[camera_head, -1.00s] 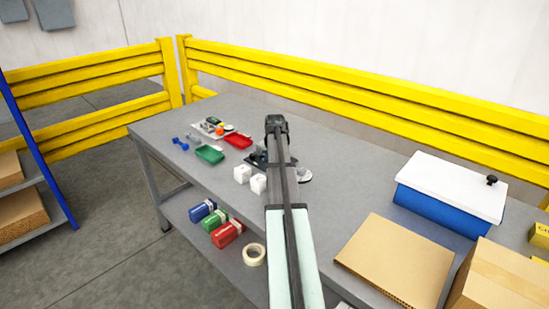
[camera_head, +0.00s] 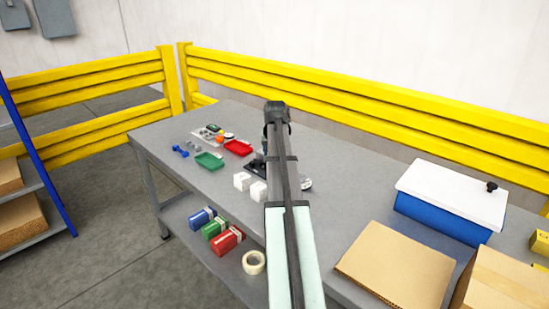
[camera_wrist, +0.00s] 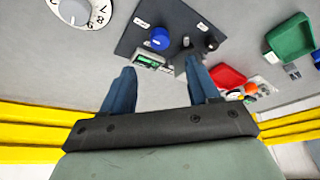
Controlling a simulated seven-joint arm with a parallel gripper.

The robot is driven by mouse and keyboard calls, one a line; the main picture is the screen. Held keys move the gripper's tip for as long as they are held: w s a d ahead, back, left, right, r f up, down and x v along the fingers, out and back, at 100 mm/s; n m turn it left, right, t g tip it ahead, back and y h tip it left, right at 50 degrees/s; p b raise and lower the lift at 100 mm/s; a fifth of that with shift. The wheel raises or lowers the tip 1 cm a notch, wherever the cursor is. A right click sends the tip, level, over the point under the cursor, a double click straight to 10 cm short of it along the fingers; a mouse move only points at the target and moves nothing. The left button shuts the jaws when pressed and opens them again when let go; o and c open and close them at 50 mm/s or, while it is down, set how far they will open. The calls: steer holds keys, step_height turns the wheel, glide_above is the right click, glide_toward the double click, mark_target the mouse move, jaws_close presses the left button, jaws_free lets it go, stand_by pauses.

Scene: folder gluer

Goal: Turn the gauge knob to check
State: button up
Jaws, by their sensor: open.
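Which knob is the gauge knob I cannot tell for sure. A white numbered dial (camera_wrist: 84,12) with a grey centre grip is at the upper left, cut off by the frame. My gripper (camera_wrist: 160,67) is open and empty; its blue fingers point toward the panel, with the blue knob beyond the gap between their tips. In the head view my arm hides much of the panel (camera_head: 258,168).
White cubes (camera_head: 242,181) sit near the table's front edge. Green tray (camera_head: 209,161) and red tray (camera_head: 238,147) lie to the left. A blue box with a white lid (camera_head: 448,203) and cardboard (camera_head: 395,262) occupy the right. A yellow rail (camera_head: 350,95) runs behind the table.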

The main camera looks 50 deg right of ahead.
steer(key=shift+v, duration=1.9)
